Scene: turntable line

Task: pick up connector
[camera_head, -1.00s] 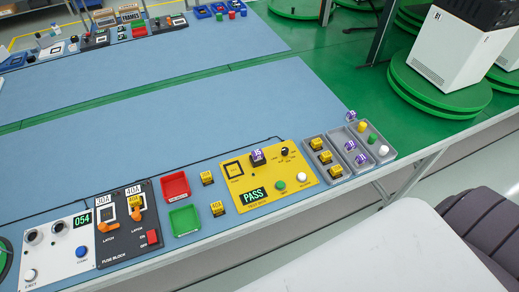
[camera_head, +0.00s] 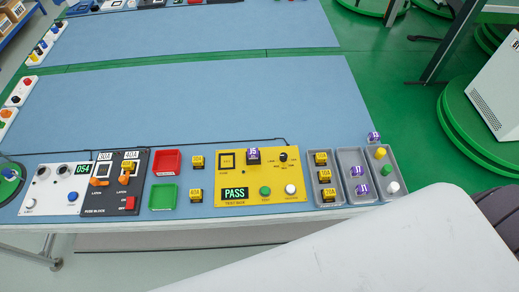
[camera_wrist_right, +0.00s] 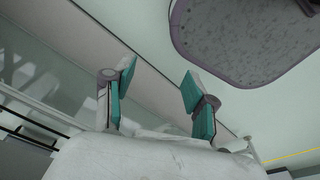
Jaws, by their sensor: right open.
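Purple connectors with white labels are in several places in the head view. Two connectors, one (camera_head: 358,171) behind the other (camera_head: 362,189), lie in the middle grey tray (camera_head: 346,155). Another connector (camera_head: 374,137) is at the far edge of the trays. A purple block marked J5 (camera_head: 253,156) sits on the yellow test box (camera_head: 225,173), whose display reads PASS. My right gripper (camera_wrist_right: 154,92) shows only in the right wrist view, open and empty with teal pads apart, away from the connectors. My left gripper is not in view.
Left of the test box are yellow fuses (camera_head: 197,162), a red bin (camera_head: 167,162), a green bin (camera_head: 163,196), a black fuse block (camera_head: 116,182) and a white panel (camera_head: 52,190). The blue mat (camera_head: 200,100) behind is mostly clear. My white arm covers the lower right.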

